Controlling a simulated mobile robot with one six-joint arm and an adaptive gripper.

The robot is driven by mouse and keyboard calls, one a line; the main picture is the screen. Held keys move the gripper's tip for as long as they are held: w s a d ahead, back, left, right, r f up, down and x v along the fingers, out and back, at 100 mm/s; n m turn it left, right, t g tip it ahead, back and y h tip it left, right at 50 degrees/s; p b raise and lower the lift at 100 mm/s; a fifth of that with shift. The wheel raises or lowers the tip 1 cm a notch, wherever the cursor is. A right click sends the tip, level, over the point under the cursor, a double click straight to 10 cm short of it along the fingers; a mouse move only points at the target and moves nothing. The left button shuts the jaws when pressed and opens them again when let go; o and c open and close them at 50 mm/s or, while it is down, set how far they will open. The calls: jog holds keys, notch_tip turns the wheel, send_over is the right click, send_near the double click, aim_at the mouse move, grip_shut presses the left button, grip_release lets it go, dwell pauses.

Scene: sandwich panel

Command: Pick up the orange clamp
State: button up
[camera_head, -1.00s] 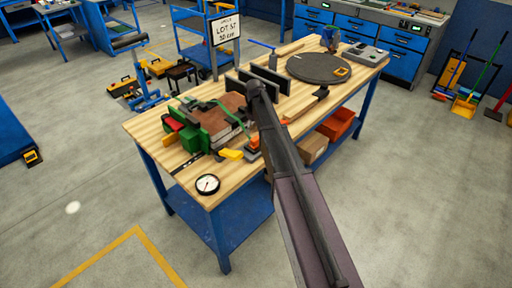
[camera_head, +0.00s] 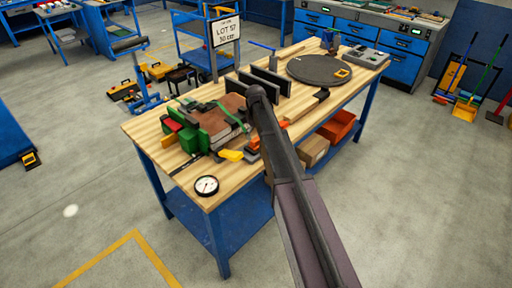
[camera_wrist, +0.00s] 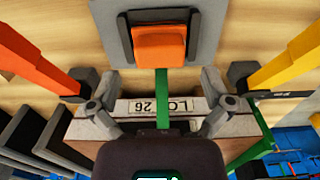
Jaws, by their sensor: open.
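Two orange pieces show in the wrist view, and I cannot tell for sure which is the clamp. One is an orange block (camera_wrist: 159,46) in a dark frame on a grey plate; the other is an orange bar (camera_wrist: 35,58) at the left. The orange block also shows on the workbench in the head view (camera_head: 254,143), beside a yellow piece (camera_head: 231,155). My gripper (camera_wrist: 160,92) is open and empty, its fingers either side of a green strap and the panel's labelled edge, apart from the orange block. In the head view my arm hides the gripper.
A yellow bar (camera_wrist: 290,60) lies right of my gripper, and black upright plates (camera_wrist: 35,140) stand at lower left. The wooden workbench (camera_head: 150,128) also holds green and red parts (camera_head: 200,130), a dial gauge (camera_head: 207,186) and a round dark disc (camera_head: 320,68).

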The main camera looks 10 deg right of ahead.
aim_at(256, 139)
jog(key=shift+f+b, duration=1.3)
jog(key=shift+f, duration=0.35)
jog(key=c, duration=1.1)
